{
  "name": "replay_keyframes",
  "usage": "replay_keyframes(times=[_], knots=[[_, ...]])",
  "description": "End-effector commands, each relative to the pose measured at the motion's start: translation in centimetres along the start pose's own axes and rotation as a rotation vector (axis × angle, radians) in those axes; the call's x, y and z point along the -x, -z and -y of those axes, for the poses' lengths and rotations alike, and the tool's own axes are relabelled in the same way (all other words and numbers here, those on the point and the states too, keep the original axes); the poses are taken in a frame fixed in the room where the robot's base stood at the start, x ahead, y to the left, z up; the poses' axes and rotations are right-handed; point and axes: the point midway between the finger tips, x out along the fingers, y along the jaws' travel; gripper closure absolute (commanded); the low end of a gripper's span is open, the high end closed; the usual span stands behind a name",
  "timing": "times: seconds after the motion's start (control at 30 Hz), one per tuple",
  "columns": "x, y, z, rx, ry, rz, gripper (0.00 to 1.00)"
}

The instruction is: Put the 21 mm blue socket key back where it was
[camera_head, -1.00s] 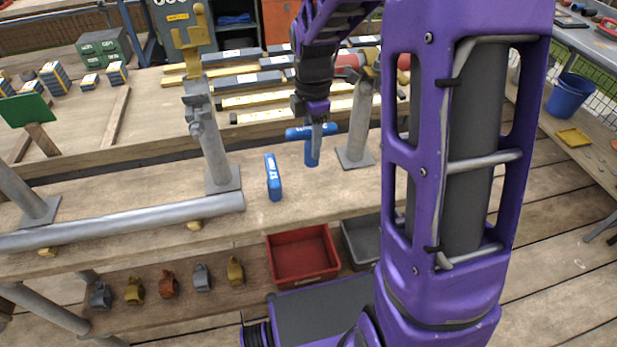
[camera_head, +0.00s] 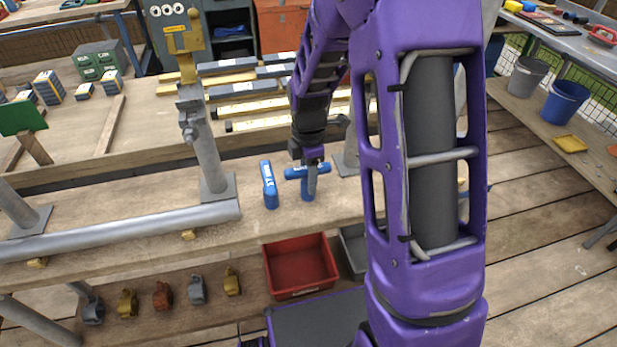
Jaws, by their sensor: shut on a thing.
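My gripper (camera_head: 312,168) points down over the workbench plank (camera_head: 330,200) and is shut on a blue T-shaped socket key (camera_head: 308,191). The key hangs upright, with its crossbar at the fingers and its stem below. The stem's lower end is close to the plank; I cannot tell whether it touches. Pale markings show on both keys, but I cannot read the sizes.
A grey post (camera_head: 205,150) on a square foot stands left of the keys, and another post foot (camera_head: 346,164) is close right. A grey pipe (camera_head: 120,230) lies along the front left. A red bin (camera_head: 300,265) sits below on the shelf. Levels lie behind.

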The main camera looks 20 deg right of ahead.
Motion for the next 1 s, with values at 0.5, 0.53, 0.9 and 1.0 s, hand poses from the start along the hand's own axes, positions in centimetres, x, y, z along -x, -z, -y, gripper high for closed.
replay_keyframes(times=[0.5,0.53,0.9,1.0], knots=[[-0.1,0.0,0.0,0.000,0.000,0.000,0.28],[0.0,0.0,0.0,0.000,0.000,0.000,0.28],[6.4,-0.1,-0.1,0.000,-0.005,0.001,0.28],[8.4,0.0,-0.1,0.000,-0.004,0.001,0.28]])
